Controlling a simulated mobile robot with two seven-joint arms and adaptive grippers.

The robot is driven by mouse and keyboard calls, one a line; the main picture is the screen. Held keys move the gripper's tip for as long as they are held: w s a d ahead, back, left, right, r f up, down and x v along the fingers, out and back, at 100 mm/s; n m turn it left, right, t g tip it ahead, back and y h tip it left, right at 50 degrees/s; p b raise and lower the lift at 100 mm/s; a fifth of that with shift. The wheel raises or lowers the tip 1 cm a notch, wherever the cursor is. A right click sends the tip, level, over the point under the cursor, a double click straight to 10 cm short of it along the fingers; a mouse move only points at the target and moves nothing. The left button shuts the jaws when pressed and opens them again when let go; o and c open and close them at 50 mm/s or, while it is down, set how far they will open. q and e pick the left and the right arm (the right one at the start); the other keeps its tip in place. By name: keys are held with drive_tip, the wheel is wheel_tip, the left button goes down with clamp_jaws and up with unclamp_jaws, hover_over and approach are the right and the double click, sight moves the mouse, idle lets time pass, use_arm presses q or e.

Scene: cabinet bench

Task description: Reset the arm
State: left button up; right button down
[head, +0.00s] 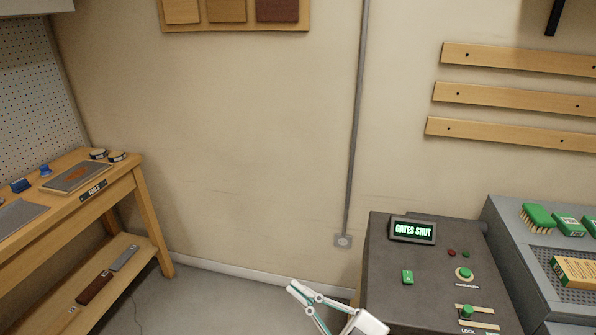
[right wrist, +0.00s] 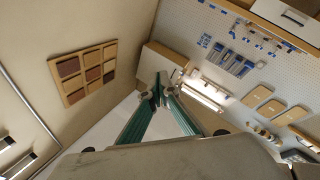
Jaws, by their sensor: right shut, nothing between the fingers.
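My right gripper (head: 293,287) shows at the bottom middle of the head view, with white and teal fingers. It is to the left of the dark console and apart from any object. In the right wrist view its fingertips (right wrist: 160,84) meet with nothing between them. The rest of my right arm is cut off by the bottom edge of the head view. My left gripper is not in view.
A dark console (head: 385,270) with a lit "GATES SHUT" display (head: 413,231) and green controls stands right of the gripper. A grey bench (head: 505,240) holds green-topped items at far right. A wooden workbench (head: 142,190) stands left. Floor between is clear.

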drive_tip(key=d+f+m+t+h, duration=0.3)
drive_tip(key=d+f+m+h, duration=0.4)
drive_tip(key=f, duration=0.2)
drive_tip(key=s+d+f+m+g+h, duration=0.2)
drive_tip(key=s+d+f, duration=0.4)
drive_tip(key=f, duration=0.3)
drive_tip(key=s+d+f+m+g+h, duration=0.2)
drive_tip(key=s+d+f+h, duration=0.3)
drive_tip(key=f, duration=0.5)
drive_tip(key=shift+s+d+m+g, duration=0.35)
drive_tip(key=shift+d+m, duration=0.45)
drive_tip(key=shift+d, duration=0.25)
